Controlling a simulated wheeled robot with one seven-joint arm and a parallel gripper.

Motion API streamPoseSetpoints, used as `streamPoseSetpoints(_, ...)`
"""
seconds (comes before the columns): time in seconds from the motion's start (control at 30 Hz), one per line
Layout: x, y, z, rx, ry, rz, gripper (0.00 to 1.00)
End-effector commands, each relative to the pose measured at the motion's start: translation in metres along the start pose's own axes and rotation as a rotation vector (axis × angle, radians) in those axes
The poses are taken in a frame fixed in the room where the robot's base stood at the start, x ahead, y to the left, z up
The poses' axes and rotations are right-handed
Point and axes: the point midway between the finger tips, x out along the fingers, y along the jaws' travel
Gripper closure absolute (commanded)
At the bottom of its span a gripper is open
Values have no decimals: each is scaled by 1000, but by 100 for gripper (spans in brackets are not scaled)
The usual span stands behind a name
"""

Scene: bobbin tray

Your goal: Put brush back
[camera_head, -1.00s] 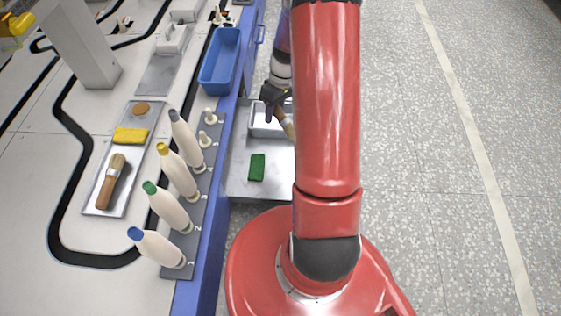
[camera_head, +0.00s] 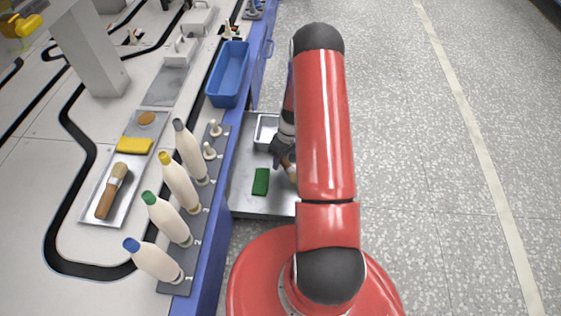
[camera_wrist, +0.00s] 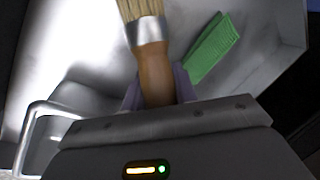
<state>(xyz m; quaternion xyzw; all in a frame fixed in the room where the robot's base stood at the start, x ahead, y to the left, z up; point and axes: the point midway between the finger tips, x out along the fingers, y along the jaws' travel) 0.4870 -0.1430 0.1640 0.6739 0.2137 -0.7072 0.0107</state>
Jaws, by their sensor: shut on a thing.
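My gripper (camera_head: 283,158) is shut on a brush and holds it over the metal tray (camera_head: 245,205) beside the bench. In the wrist view the brush (camera_wrist: 155,72) has a wooden handle between my fingers (camera_wrist: 158,92), a silver ferrule and pale bristles pointing away from me. In the head view my arm hides most of this brush (camera_head: 291,171). Whether it touches the tray is unclear. A green block (camera_head: 261,181) lies on the tray, and also shows in the wrist view (camera_wrist: 210,48). A second wooden brush (camera_head: 112,190) lies on a bench tray (camera_head: 125,212).
A small metal container (camera_head: 263,133) stands on the tray behind my gripper. Several white bottles with coloured caps, such as the blue-capped bottle (camera_head: 155,260), line the bench edge. A yellow sponge (camera_head: 134,145) and blue bin (camera_head: 228,75) are on the bench. The right floor is clear.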

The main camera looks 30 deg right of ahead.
Motion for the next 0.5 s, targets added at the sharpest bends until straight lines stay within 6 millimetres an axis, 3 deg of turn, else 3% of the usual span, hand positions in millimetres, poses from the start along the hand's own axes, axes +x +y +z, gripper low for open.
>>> streamPoseSetpoints(0.4,9,3,0,0,1,1,99)
streamPoseSetpoints(0.43,7,3,0,0,1,1,68)
streamPoseSetpoints(0.5,7,2,0,0,0,1,59)
